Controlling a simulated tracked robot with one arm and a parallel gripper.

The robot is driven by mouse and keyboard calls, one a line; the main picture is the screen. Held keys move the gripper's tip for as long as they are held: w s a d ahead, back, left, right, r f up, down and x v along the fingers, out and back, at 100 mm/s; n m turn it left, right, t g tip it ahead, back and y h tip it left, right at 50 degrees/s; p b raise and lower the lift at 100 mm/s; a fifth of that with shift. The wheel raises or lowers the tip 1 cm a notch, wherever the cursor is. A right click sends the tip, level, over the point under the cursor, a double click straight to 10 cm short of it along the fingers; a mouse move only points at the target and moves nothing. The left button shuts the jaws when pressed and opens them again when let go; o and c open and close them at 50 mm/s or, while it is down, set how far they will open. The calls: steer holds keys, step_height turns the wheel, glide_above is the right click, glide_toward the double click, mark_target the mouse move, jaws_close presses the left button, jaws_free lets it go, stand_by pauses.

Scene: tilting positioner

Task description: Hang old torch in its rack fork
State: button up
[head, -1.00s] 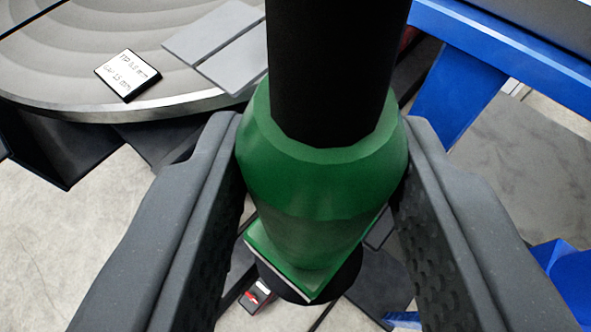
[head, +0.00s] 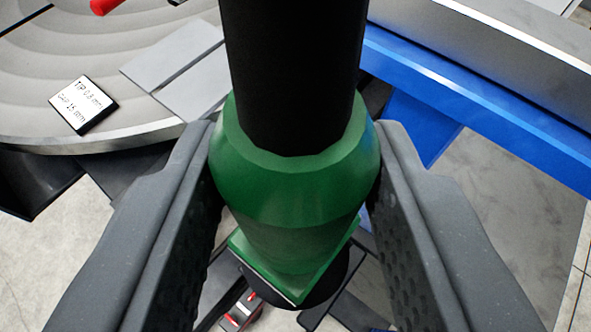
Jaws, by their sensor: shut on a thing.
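The torch (head: 294,185) has a green body with a thick black cylinder (head: 290,75) rising from it to the top of the head view. My gripper (head: 290,200) is shut on the green body, one dark padded finger on each side. The lower end of the torch is dark and partly hidden by the green body. I cannot make out the rack fork in this view.
A round grey grooved table (head: 150,40) is at upper left, with a small text card (head: 84,104) and grey plates (head: 185,75) on it. A red object (head: 104,5) shows at the top. A blue frame (head: 470,100) with a grey top spans the right. Floor shows below.

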mark_target(318, 261)
steer(key=shift+w+d+b, duration=0.3)
steer(key=shift+w+d, duration=0.1)
steer(key=shift+w, duration=0.05)
steer(key=shift+f+b, duration=1.3)
steer(key=shift+f, duration=0.5)
steer(key=shift+s, duration=0.1)
steer(key=shift+f, duration=0.25)
steer(key=o, duration=1.1)
steer(key=shift+c, duration=0.2)
steer(key=shift+s, duration=0.1)
